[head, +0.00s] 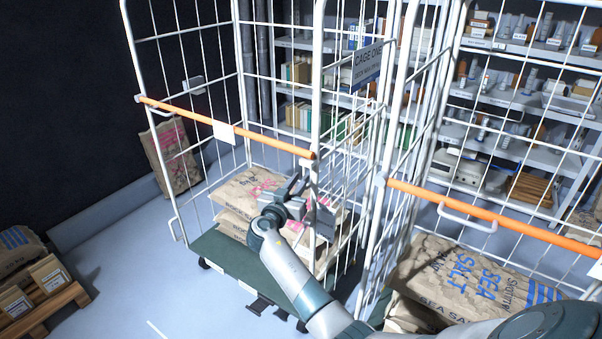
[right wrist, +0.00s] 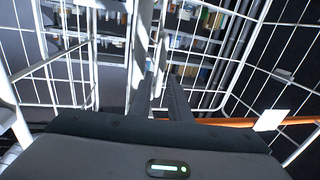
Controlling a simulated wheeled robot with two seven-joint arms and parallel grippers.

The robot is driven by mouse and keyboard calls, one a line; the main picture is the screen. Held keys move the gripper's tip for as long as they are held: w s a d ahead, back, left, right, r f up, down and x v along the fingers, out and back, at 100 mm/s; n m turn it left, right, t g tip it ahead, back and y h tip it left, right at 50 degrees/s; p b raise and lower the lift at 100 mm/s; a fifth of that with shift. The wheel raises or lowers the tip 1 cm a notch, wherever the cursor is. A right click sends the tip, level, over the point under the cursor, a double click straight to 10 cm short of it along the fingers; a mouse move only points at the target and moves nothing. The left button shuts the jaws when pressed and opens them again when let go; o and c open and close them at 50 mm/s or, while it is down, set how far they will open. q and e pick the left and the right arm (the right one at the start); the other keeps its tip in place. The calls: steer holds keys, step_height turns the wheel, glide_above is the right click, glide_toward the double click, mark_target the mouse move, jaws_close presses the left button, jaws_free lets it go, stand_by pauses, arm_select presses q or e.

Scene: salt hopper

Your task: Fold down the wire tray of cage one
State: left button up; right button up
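Cage one (head: 235,130) is a white wire roll cage with an orange bar (head: 262,141) across its front and a blue-grey "CAGE ONE" sign (head: 367,65) on its right side. I cannot clearly tell its wire tray from the wire side panels. Sacks of rock salt (head: 240,190) lie on its green base (head: 222,250). My right gripper (head: 296,186) is at the cage's front right post, below the right end of the orange bar. In the right wrist view its two dark fingers (right wrist: 160,98) are a little apart, with no held thing visible between them. My left gripper is out of view.
A second cage with an orange bar (head: 480,213) stands close on the right, with sea salt sacks (head: 465,275) inside. Shelves (head: 520,120) stand behind. A wooden pallet (head: 40,300) is at lower left. Floor (head: 130,250) left of cage one is clear.

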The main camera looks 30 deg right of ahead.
steer(key=shift+x, duration=1.1)
jaws_close()
steer(key=shift+w, duration=0.1)
